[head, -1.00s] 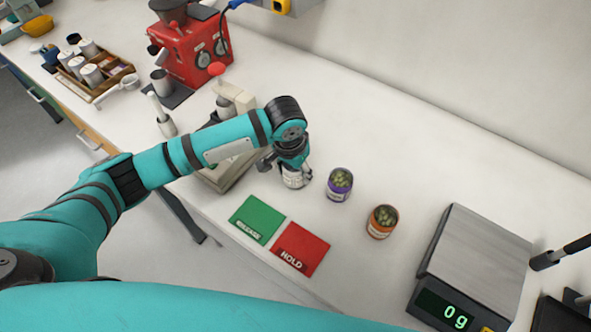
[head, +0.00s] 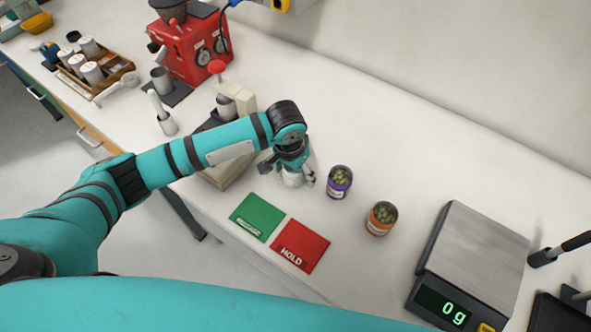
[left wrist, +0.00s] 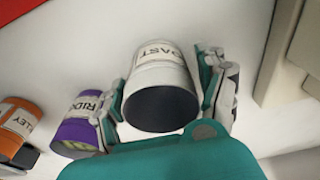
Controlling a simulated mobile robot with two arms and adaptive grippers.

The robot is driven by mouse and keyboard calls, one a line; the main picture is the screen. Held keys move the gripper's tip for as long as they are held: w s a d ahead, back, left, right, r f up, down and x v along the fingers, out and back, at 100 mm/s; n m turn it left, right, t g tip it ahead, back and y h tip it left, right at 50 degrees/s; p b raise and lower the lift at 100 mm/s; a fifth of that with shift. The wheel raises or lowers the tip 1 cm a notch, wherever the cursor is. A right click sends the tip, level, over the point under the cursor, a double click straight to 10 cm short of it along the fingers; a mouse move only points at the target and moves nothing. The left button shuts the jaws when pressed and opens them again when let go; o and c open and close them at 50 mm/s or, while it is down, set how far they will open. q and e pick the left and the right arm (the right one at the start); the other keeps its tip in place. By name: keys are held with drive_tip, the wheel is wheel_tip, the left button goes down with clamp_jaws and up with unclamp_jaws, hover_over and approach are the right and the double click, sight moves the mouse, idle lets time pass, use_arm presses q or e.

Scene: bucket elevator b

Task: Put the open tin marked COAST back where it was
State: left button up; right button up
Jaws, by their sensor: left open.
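The white tin (left wrist: 166,75) stands between the fingers of my left gripper in the left wrist view. Its label reads "OAST", with the first letter hidden, and its open mouth looks dark. My left gripper (left wrist: 166,92) is open around it, a finger on each side; whether either finger touches it I cannot tell. In the head view the tin (head: 293,180) appears on the white bench beneath my left gripper (head: 288,171), partly hidden by it. My right gripper is out of view.
A purple tin (head: 339,182) and an orange tin (head: 381,218) with green contents stand to the right. A green mat (head: 257,216) and a red HOLD mat (head: 299,245) lie in front. A scale (head: 476,250) reads 0 g. A beige device (head: 232,165) stands close on the left.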

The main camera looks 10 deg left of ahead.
use_arm(q)
wheel_tip(320, 180, up, 12)
drive_tip(key=s+b, duration=0.1)
drive_tip(key=shift+s+a, duration=0.35)
idle(0.4)
